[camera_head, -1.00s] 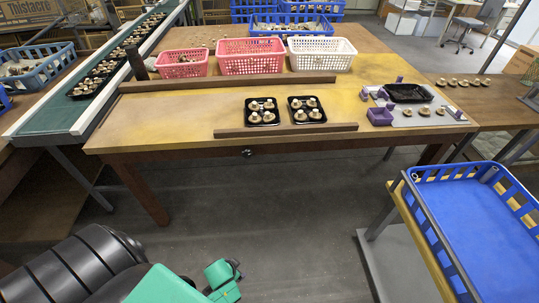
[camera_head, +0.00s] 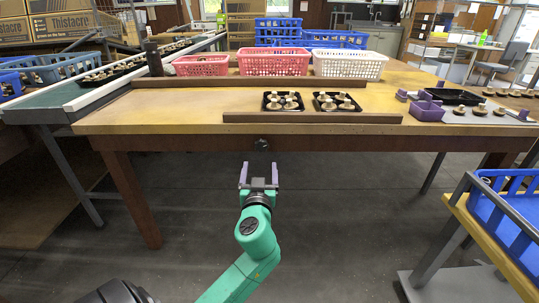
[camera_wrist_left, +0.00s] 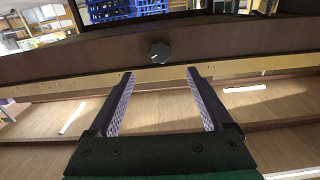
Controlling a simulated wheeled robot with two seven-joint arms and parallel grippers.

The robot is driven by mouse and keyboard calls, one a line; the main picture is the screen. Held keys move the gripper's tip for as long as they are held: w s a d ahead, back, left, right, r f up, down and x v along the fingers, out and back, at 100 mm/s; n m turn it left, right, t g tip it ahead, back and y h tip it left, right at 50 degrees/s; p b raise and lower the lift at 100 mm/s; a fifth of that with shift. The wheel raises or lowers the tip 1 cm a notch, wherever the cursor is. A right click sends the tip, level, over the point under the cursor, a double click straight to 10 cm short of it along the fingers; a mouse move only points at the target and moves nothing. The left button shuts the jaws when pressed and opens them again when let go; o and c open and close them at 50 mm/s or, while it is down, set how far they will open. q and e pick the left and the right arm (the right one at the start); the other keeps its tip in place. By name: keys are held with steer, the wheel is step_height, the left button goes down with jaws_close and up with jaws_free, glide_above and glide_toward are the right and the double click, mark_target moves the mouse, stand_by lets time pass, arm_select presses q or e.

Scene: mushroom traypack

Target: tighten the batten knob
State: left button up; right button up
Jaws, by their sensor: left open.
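The batten knob (camera_head: 261,144) is a small dark round knob on the front edge of the table, below the front wooden batten (camera_head: 310,118). It also shows in the left wrist view (camera_wrist_left: 160,51), beyond the fingertips and roughly centred between them. My left gripper (camera_head: 259,170) is open and empty, in front of the table and a little below the knob, with its two fingers pointing at the table edge. In the left wrist view its fingers (camera_wrist_left: 160,78) stand apart with nothing between them. My right gripper is not in view.
Two black trays of mushrooms (camera_head: 283,109) (camera_head: 338,111) sit behind the batten. Baskets (camera_head: 273,64) stand further back. A purple holder (camera_head: 427,111) is at the right of the table. A blue crate (camera_head: 500,215) on a cart is at the lower right. Open floor lies before the table.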

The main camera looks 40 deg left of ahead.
mark_target(261, 147)
arm_select(q)
steer(key=x, duration=1)
steer(key=shift+w+a+b, duration=0.15)
steer(key=shift+a+b, duration=0.05)
steer(key=shift+b, duration=0.1)
jaws_close()
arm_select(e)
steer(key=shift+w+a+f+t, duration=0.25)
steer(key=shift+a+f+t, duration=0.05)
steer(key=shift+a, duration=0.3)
